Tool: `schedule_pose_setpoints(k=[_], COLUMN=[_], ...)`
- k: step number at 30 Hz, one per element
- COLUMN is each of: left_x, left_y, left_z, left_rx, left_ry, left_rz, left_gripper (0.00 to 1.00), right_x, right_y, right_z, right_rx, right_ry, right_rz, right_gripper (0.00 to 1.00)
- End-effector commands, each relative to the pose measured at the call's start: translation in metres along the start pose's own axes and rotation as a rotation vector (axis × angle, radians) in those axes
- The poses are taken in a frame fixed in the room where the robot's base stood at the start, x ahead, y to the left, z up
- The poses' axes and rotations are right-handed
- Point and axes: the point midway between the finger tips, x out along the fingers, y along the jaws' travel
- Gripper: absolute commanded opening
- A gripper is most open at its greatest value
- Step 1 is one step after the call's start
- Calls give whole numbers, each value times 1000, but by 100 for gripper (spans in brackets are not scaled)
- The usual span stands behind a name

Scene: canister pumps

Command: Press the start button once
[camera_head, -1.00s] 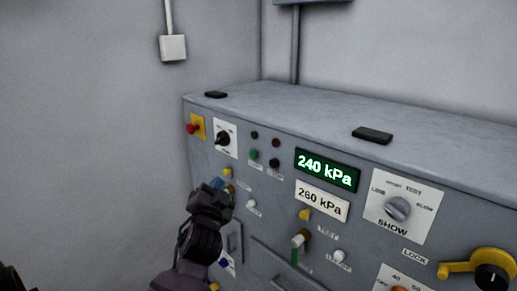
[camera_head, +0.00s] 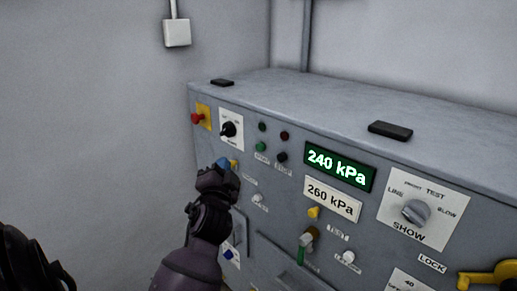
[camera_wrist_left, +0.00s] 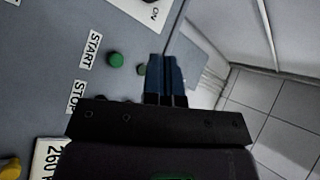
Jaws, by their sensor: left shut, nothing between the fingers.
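The green start button (camera_head: 261,146) is on the upper left of the grey panel front, above a small label and left of a dark button (camera_head: 282,157). In the left wrist view the green button (camera_wrist_left: 116,60) stands beside the START label (camera_wrist_left: 90,50), left of my fingertips. My left gripper (camera_head: 223,163) is shut and empty, below and left of the button in the head view. Its closed fingers (camera_wrist_left: 166,60) show apart from the button in the wrist view. My right gripper is not in view.
A red knob on a yellow plate (camera_head: 203,116) and a black rotary switch (camera_head: 229,129) are near my left gripper. A green display (camera_head: 340,167) reads 240 kPa, above a 260 kPa plate (camera_head: 331,198). Two dark blocks lie on the cabinet top (camera_head: 300,95).

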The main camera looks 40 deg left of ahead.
Motion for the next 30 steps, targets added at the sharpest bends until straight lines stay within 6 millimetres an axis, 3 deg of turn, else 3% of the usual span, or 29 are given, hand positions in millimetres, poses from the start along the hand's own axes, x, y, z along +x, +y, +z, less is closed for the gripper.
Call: schedule_pose_setpoints(k=[18, 30], left_x=[47, 58], left_y=[36, 42], left_z=[-34, -42], left_rx=[0, -1], left_ry=[0, 0], left_rz=[1, 1], left_gripper=[0, 0], right_x=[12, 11], right_y=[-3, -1], right_z=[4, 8], right_rx=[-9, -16], right_ry=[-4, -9], right_rz=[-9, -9], right_gripper=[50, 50])
